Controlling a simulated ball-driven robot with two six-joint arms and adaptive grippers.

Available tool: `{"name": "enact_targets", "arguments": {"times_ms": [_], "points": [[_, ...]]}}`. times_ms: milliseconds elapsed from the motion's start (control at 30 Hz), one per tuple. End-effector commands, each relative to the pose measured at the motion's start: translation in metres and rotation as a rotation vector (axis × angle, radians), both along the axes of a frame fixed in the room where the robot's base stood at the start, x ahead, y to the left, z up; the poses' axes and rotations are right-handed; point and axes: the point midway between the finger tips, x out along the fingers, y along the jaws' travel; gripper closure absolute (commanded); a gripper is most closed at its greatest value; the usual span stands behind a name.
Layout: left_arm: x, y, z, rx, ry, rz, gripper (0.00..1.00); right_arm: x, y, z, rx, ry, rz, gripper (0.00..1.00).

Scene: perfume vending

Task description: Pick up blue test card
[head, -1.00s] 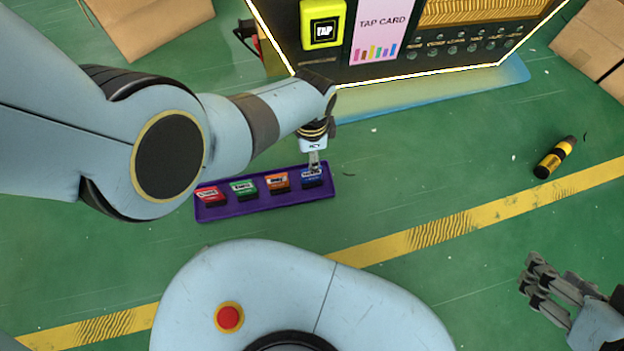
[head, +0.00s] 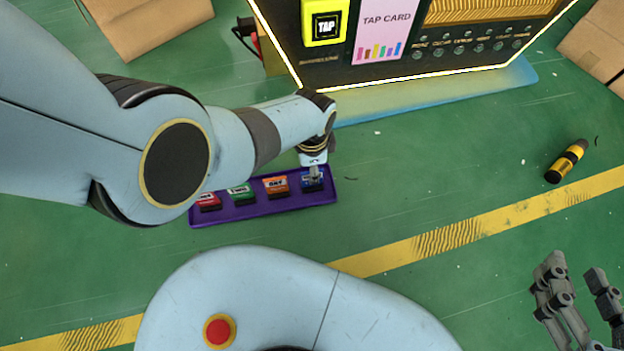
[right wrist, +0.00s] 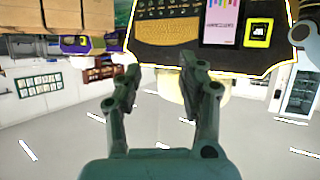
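The blue test card (head: 312,181) sits at the right end of a purple tray (head: 250,212) in the head view. My left gripper (head: 314,176) points down right at this card and covers part of it. Its fingers are too small in the picture to tell whether they are open or shut on the card. Red (head: 208,202), green (head: 240,194) and orange (head: 276,187) cards stand to the left in the same tray. My right gripper (head: 575,270) is open and empty at the lower right; its spread fingers also show in the right wrist view (right wrist: 160,78).
The vending machine (head: 440,65), with a yellow tap reader (head: 325,22) and a pink tap-card sign (head: 383,30), stands behind the tray. A yellow-black cylinder (head: 566,161) lies on the green floor at right. Cardboard boxes (head: 150,22) stand at the back.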

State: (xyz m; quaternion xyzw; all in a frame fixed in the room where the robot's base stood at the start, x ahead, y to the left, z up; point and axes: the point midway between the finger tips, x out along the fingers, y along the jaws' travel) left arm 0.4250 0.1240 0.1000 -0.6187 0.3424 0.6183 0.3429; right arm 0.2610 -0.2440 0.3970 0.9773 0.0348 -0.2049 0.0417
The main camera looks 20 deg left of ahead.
Motion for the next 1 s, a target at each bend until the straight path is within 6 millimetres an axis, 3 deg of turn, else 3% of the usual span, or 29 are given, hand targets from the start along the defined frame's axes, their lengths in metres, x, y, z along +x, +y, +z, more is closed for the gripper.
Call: {"name": "enact_targets", "arguments": {"times_ms": [200,500,800,1000], "points": [[-0.003,-0.001,-0.011,-0.001,0.003,0.0,0.65,0.035,0.004,0.037,-0.002,-0.182,0.02,0.6],[-0.005,-0.003,-0.023,-0.001,0.003,0.001,0.65,0.072,0.011,0.1,-0.001,-0.452,0.049,0.6],[-0.007,-0.004,-0.036,0.0,0.004,0.0,0.65,0.09,0.019,0.169,-0.002,-0.747,0.086,0.6],[-0.006,-0.004,-0.045,0.0,0.004,0.0,0.65,0.091,0.024,0.215,-0.001,-0.949,0.112,0.6]]}}
